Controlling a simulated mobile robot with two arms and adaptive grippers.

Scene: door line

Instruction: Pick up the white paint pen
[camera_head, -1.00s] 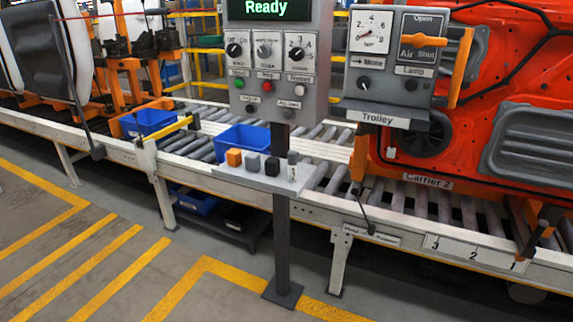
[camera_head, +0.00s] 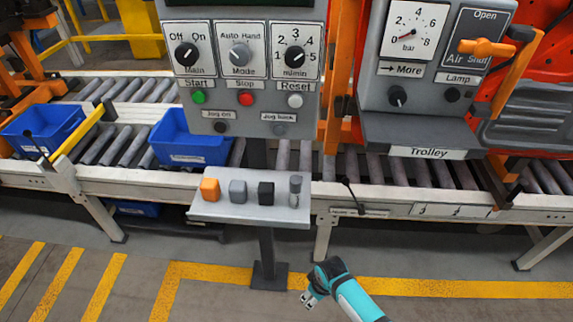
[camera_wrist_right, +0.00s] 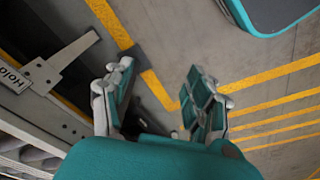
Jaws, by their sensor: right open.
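A small upright pen-like item (camera_head: 295,190) stands at the right end of a small grey shelf (camera_head: 250,213) on the control post. It looks grey and whitish; I cannot read its markings at this size. My right gripper (camera_head: 309,299) is below and in front of the shelf, low over the floor, apart from the pen. In the right wrist view the right gripper (camera_wrist_right: 160,103) has its two fingers spread, with nothing between them. The pen is not seen in that view. My left gripper is out of view.
An orange block (camera_head: 210,190), a grey block (camera_head: 238,191) and a black block (camera_head: 266,193) stand left of the pen. The trolley box (camera_head: 420,100) is at the upper right, and the roller conveyor (camera_head: 390,180) runs behind.

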